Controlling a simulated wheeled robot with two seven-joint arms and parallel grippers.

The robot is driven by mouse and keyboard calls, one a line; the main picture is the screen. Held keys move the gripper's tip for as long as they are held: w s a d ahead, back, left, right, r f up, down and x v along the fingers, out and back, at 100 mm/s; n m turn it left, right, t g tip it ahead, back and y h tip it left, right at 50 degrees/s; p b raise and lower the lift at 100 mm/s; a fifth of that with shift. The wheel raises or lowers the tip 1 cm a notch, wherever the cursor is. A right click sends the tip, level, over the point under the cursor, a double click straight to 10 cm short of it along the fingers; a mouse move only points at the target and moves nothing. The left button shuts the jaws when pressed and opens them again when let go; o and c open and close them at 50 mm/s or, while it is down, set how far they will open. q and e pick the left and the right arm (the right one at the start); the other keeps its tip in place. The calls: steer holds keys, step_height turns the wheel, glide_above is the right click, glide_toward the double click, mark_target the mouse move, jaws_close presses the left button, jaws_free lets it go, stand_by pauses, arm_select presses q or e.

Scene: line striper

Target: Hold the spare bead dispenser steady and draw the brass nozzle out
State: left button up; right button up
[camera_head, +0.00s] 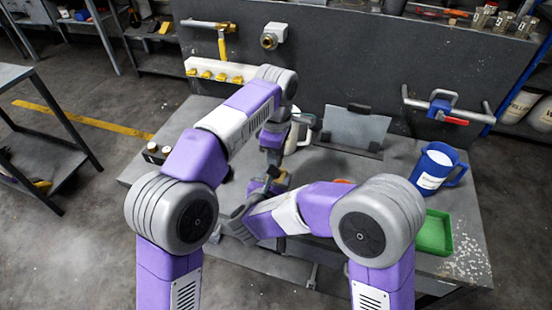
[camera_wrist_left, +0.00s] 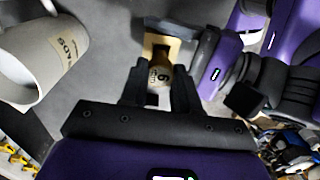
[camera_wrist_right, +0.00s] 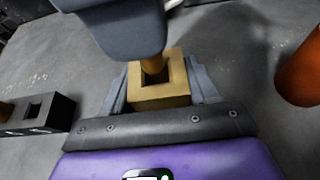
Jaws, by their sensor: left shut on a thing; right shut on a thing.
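The dispenser is a tan, brass-coloured block (camera_wrist_right: 175,95) with a square hole, seen in the right wrist view. My right gripper (camera_wrist_right: 160,92) is shut on it, one finger on each side. The brass nozzle (camera_wrist_left: 160,78), a round piece marked 6, is between the fingers of my left gripper (camera_wrist_left: 158,88), which is shut on it. The block (camera_wrist_left: 172,46) shows just beyond it. In the right wrist view the nozzle's shaft (camera_wrist_right: 153,64) stands over the hole; I cannot tell whether its tip is inside. In the head view both grippers meet mid-bench, largely hidden by my arms.
A white jug (camera_wrist_left: 42,58) stands close to my left gripper. A black block with a square hole (camera_wrist_right: 40,115) and an orange cylinder (camera_wrist_right: 300,75) flank my right gripper. A tilted grey panel (camera_head: 355,128), blue mug (camera_head: 435,168) and green tray (camera_head: 434,234) occupy the bench's right side.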

arm_select(q)
steer(key=shift+r, duration=1.15)
arm_select(e)
steer(key=o, duration=1.6)
steer(key=v, duration=1.2)
